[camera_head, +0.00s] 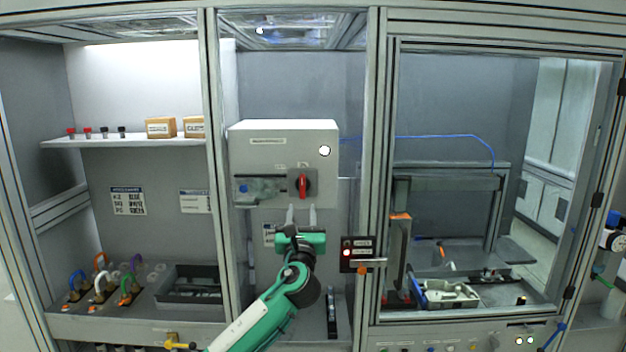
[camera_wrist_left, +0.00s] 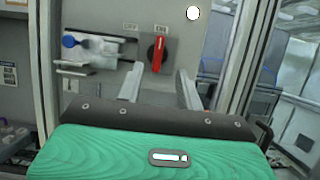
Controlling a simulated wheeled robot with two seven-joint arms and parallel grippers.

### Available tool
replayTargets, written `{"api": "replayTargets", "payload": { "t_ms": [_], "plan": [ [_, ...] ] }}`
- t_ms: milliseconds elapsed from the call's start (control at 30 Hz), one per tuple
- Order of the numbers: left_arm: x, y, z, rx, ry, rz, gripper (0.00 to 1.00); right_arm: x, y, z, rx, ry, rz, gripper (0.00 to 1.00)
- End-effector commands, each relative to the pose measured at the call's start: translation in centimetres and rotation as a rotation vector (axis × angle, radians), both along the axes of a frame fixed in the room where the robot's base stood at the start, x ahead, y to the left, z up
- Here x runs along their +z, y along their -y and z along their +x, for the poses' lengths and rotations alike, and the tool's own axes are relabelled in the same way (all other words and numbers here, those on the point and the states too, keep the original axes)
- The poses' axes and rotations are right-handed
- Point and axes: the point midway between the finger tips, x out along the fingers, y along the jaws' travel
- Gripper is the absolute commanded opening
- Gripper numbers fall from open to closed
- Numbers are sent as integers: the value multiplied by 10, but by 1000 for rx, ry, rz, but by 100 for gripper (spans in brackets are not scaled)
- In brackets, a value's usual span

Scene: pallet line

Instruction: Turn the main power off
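The main power switch is a red rotary handle (camera_head: 303,186) on a dark plate, on the front of a light grey control box (camera_head: 285,142). The handle stands about upright. It also shows in the left wrist view (camera_wrist_left: 157,54). A round white lamp (camera_head: 324,150) is lit on the box, above right of the switch. My left gripper (camera_head: 301,211) is open and empty, its two fingers pointing up just below the switch. In the wrist view the fingertips (camera_wrist_left: 159,80) lie apart, left and right below the handle. My right gripper is not in view.
A clear-covered latch with a blue knob (camera_head: 243,188) is left of the switch. A small dark button panel (camera_head: 357,254) is on the frame post right of my arm. Frame posts (camera_head: 212,150) bound the bay on both sides. Free space lies before the box.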

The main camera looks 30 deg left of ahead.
Motion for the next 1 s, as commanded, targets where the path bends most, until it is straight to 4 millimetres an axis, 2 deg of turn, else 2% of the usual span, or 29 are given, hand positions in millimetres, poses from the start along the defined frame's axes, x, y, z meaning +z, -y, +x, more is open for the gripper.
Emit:
{"api": "replayTargets", "payload": {
  "t_ms": [233, 600, 800, 1000],
  "plan": [
    [22, -24, 38, 2, -1, -3, 36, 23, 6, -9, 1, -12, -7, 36],
    [44, -54, 87, 0, -1, -4, 36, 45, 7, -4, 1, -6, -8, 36],
    [48, -61, 99, -1, -1, -4, 36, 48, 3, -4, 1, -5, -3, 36],
    [47, -62, 101, -2, -1, -5, 36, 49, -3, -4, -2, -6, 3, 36]
  ]
}}
